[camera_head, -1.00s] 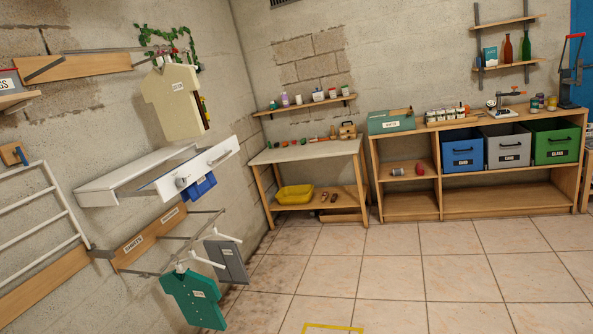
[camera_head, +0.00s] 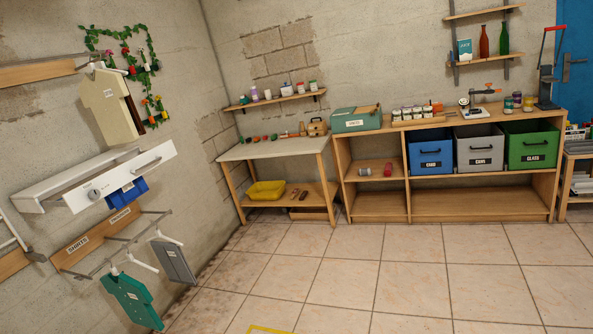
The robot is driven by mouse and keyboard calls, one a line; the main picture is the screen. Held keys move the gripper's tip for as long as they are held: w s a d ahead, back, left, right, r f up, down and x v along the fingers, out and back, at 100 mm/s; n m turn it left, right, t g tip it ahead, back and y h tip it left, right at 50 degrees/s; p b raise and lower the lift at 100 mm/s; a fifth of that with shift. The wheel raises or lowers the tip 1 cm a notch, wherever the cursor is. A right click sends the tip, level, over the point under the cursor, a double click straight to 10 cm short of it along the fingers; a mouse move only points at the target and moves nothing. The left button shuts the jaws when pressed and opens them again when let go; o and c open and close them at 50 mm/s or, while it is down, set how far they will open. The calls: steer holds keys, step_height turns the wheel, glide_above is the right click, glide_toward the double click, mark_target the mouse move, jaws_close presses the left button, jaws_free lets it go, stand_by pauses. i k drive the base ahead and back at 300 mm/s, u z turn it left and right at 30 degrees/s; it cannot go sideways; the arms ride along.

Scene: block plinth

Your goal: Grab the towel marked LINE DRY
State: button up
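I do not see a towel that I can read as marked LINE DRY. On the left wall a cream shirt-shaped piece (camera_head: 108,103) hangs from a rail, with a small label too small to read. Below it a teal shirt-shaped piece (camera_head: 131,300) and a grey folded piece (camera_head: 173,262) hang from lower rails, also with small labels I cannot read. A blue thing (camera_head: 127,193) hangs under the white drawer; I cannot tell what it is. My gripper is not in view.
A white wall shelf with an open drawer (camera_head: 120,178) juts out at left. A workbench (camera_head: 275,149) and a wooden shelf unit with blue, grey and green bins (camera_head: 533,146) line the back wall. The tiled floor (camera_head: 360,285) in front is clear.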

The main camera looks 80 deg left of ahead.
mark_target(126, 194)
steer(key=u, duration=0.05)
steer(key=i, duration=0.25)
steer(key=u, duration=3.1)
steer(key=i, duration=3.35)
steer(key=u, duration=0.7)
